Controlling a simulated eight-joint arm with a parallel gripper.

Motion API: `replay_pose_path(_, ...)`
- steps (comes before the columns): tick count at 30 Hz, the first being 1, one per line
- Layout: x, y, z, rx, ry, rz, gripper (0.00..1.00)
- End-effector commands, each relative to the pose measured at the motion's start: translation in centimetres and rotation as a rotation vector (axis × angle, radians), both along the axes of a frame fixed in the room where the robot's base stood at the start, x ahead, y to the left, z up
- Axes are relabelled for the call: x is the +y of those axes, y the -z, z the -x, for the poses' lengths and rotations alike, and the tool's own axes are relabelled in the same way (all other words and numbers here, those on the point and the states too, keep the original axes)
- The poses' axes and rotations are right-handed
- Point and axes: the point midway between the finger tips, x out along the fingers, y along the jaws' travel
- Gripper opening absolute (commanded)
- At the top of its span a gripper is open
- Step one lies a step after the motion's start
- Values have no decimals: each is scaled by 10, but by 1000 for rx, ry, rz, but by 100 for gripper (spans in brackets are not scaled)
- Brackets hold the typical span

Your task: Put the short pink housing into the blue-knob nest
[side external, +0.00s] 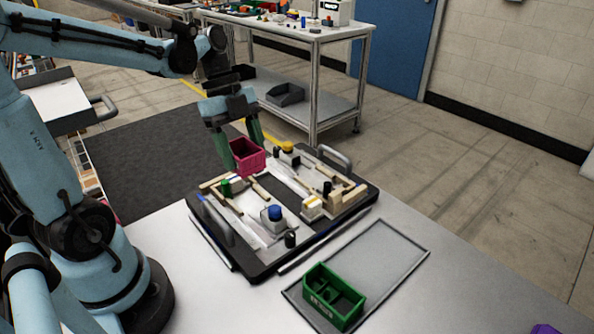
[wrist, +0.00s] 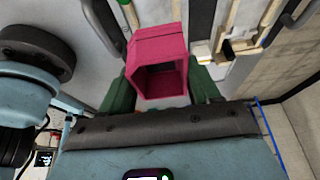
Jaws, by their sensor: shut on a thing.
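The short pink housing (side external: 247,157) is an open box held between the two green fingers of my gripper (side external: 236,146), above the back left part of the pallet. In the wrist view the pink housing (wrist: 158,62) sits between the green fingers of my gripper (wrist: 163,88). The blue knob (side external: 275,212) stands on a light block near the front of the pallet (side external: 258,273); its nest beside it is partly hard to make out. The housing is apart from the blue-knob nest.
The pallet also carries a green knob (side external: 225,186), a yellow knob (side external: 288,146), wooden rails and black posts. A green divided box (side external: 333,296) stands in a grey-outlined area (side external: 400,250) at the front right. A handle (side external: 335,156) rises at the pallet's back edge.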

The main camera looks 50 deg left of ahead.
Motion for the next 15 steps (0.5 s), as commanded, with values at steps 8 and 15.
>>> replay_pose_path(8, 2, 20, 1, 1, 1, 0, 29)
replay_pose_path(15, 1, 50, 0, 0, 1, 0, 29)
